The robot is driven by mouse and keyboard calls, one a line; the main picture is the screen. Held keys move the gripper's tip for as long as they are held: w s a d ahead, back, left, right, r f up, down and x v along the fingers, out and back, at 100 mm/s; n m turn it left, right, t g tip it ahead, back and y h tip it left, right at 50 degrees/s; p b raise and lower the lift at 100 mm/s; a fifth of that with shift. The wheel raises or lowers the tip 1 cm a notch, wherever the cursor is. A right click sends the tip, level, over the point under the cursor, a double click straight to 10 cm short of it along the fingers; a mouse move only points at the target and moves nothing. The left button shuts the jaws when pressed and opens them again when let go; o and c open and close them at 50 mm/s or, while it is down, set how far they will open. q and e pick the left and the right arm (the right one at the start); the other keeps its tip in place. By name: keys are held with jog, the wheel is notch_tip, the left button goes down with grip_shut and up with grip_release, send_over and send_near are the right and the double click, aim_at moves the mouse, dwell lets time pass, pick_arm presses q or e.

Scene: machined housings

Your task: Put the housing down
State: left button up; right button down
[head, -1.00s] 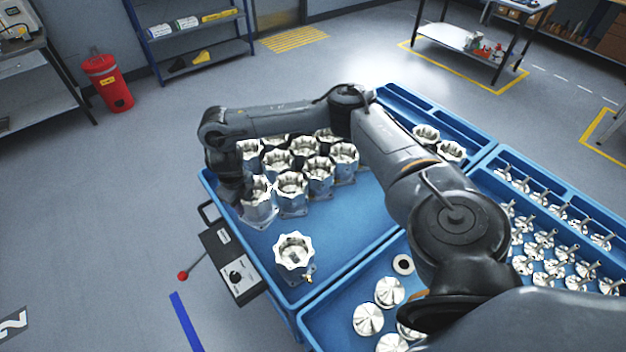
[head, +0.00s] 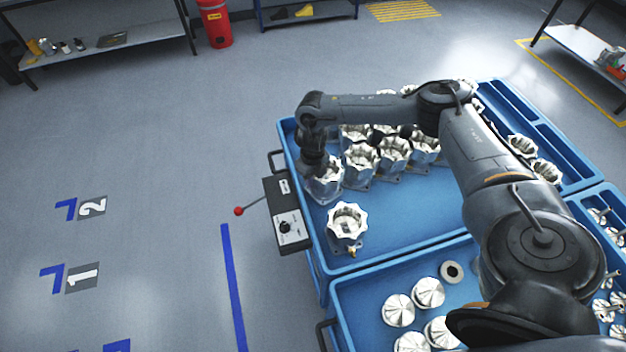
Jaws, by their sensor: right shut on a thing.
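My right arm reaches over the blue tray (head: 397,241) from the right. Its gripper (head: 315,164) points down at the tray's left side and is shut on a silver housing (head: 327,188) with a scalloped open top. The arm's wrist partly hides the fingers and this housing. The held housing looks upright, at the left end of the front row of housings; I cannot tell whether its base touches the tray floor. Another housing (head: 347,222) with a small brass fitting stands alone nearer the front. My left gripper is not in view.
Several more housings (head: 393,153) stand in rows right of and behind the gripper. A control box (head: 287,214) with a red-knobbed lever is on the tray's left side. A nearer tray holds silver finned parts (head: 398,310). The tray floor right of the lone housing is clear.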

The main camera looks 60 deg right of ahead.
jog(key=shift+f, duration=0.65)
jog(key=c, duration=0.9)
grip_release()
jog(key=shift+c, duration=0.2)
